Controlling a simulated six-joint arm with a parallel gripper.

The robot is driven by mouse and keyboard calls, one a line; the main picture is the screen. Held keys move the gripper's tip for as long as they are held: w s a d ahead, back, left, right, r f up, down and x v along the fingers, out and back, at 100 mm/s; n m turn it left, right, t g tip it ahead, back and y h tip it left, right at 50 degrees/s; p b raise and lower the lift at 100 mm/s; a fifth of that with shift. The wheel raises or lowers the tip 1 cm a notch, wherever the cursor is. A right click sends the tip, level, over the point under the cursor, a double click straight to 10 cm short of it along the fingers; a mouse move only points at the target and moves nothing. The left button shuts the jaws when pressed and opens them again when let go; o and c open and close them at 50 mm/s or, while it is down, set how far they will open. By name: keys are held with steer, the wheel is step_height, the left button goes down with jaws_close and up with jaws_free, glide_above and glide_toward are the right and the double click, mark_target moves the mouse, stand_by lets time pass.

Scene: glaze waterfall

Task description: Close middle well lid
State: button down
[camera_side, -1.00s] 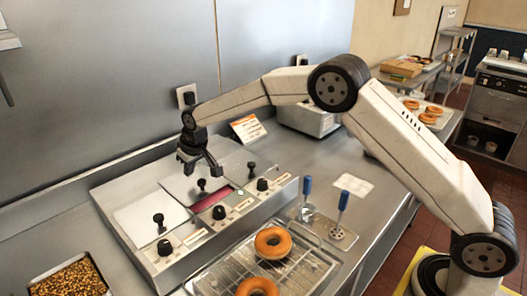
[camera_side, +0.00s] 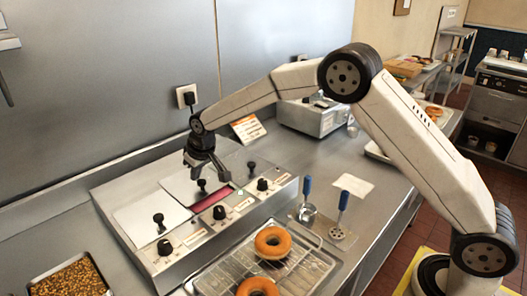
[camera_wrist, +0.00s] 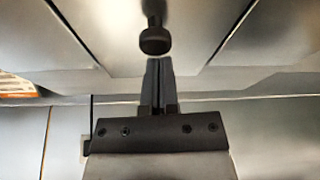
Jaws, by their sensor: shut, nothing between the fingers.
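The middle well lid (camera_side: 181,186) is a pale metal plate on the glaze unit, with a black knob (camera_side: 202,186) standing upright on it. A strip of pink glaze (camera_side: 213,199) shows in front of the lid, so the well is partly uncovered. My gripper (camera_side: 208,177) is just above and behind the knob in the side view, pointing down. In the wrist view my gripper's fingers (camera_wrist: 158,75) are together and empty, and the knob (camera_wrist: 155,40) is just beyond their tips. Whether the fingers touch the knob cannot be told.
The left lid (camera_side: 150,217) and right lid (camera_side: 229,170) lie beside it, each with a black knob. Dials line the front panel. A rack with doughnuts (camera_side: 273,243), blue-handled tools (camera_side: 340,205) and a tray of nuts (camera_side: 68,280) stand around the unit.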

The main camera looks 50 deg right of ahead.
mark_target(203, 186)
steer(key=shift+s, duration=2.1)
steer(key=shift+w, duration=0.2)
steer(key=shift+w+a+r, duration=0.1)
steer(key=shift+w+r, duration=0.05)
steer(key=shift+w, duration=0.45)
steer(key=shift+w+a+r, duration=0.1)
steer(key=shift+w+a, duration=0.05)
steer(key=shift+w, duration=0.5)
steer(key=shift+w+a+r, duration=0.1)
steer(key=shift+w+r, duration=0.05)
steer(key=shift+w, duration=0.45)
steer(key=v, duration=1)
steer(key=shift+s+d, duration=0.1)
steer(key=shift+s, duration=0.05)
steer(key=s+d+f, duration=0.3)
steer(key=s, duration=0.6)
steer(key=s+d+f+m+g, duration=0.1)
steer(key=s+d+f, duration=0.3)
steer(key=s, duration=0.6)
steer(key=s+d+f, duration=0.3)
steer(key=s, duration=0.6)
steer(key=shift+s+f+m+h, duration=0.2)
steer(key=shift+f+m+h, duration=0.1)
steer(key=shift+m, duration=0.1)
steer(key=shift+d, duration=0.15)
